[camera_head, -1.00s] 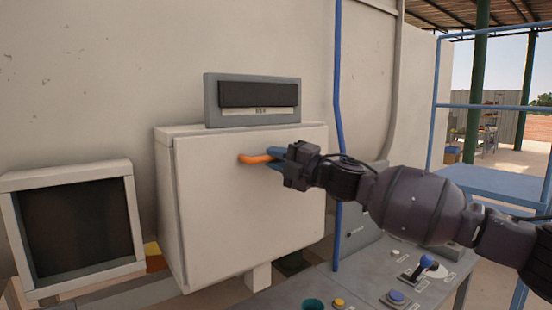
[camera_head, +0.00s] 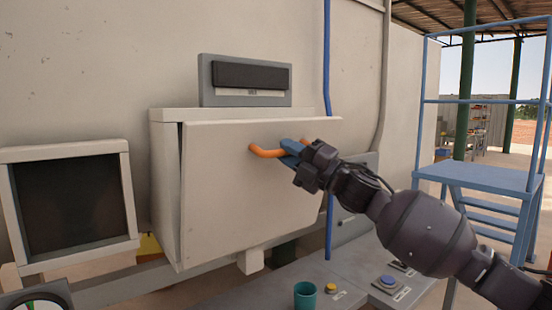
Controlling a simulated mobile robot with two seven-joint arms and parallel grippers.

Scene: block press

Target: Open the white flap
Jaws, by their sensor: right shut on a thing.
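The white flap (camera_head: 235,190) is the front panel of a white box (camera_head: 165,150) on the wall. It stands slightly ajar, with a dark gap along its left edge and its right side out from the box. An orange handle (camera_head: 264,152) is fixed on the flap's upper right part. My right gripper (camera_head: 290,152) has blue fingers shut on the orange handle, hiding the handle's middle. My left gripper is not in view.
A grey panel with a dark display (camera_head: 250,75) is above the box. A dark screen in a white frame (camera_head: 72,205) stands at left. A blue pipe (camera_head: 327,60) runs down the wall.

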